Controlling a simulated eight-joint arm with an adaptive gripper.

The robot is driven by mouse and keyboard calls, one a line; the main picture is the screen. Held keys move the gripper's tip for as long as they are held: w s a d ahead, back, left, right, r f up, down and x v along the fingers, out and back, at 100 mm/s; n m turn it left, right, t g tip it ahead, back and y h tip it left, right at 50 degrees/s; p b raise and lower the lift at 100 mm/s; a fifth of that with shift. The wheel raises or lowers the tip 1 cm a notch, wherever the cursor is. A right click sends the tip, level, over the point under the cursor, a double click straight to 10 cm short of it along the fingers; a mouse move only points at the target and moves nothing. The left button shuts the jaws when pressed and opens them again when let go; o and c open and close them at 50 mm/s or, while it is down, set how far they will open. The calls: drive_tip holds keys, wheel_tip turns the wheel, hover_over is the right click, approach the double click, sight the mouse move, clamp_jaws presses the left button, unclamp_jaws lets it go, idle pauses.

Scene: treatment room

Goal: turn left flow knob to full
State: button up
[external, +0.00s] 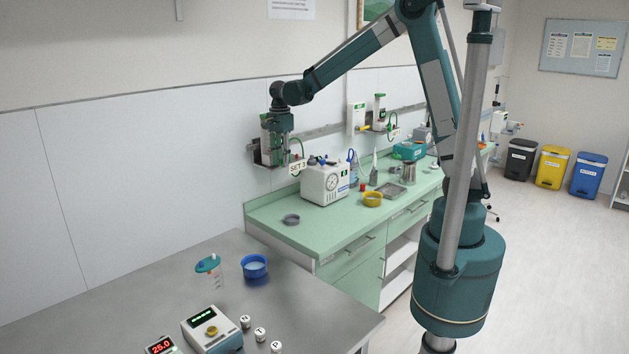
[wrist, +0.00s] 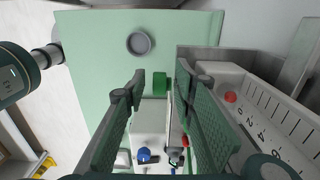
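The left flowmeter hangs on the wall rail behind my gripper (external: 275,140) in the external view, mostly hidden by it, above a "SET 3" label (external: 298,167). In the wrist view its scale housing (wrist: 275,115) fills the right side, with a red ball (wrist: 231,97) by the low end of the numbers. Its green flow knob (wrist: 158,83) shows between the tips of my gripper (wrist: 156,88). The fingers are apart, one on each side of the knob; a gap shows on the left, and contact on the right cannot be told.
A green counter (external: 300,236) lies below, with a white suction unit (external: 325,184) and a grey round dish (external: 291,219). A second flowmeter (external: 379,112) hangs farther right on the rail. A steel table (external: 120,300) with devices stands in front.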

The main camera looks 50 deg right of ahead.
drive_tip(key=c, duration=0.8)
drive_tip(key=shift+a+f, duration=0.1)
drive_tip(key=shift+h, duration=0.3)
drive_tip(key=shift+o, duration=0.3)
drive_tip(key=shift+a+f+h+b, duration=0.2)
drive_tip(key=shift+h+b, duration=0.5)
drive_tip(key=shift+h, duration=0.1)
drive_tip(key=shift+a+h+b, duration=0.1)
drive_tip(key=shift+h+b, duration=0.7)
drive_tip(key=shift+h, duration=0.5)
drive_tip(key=shift+s, duration=0.1)
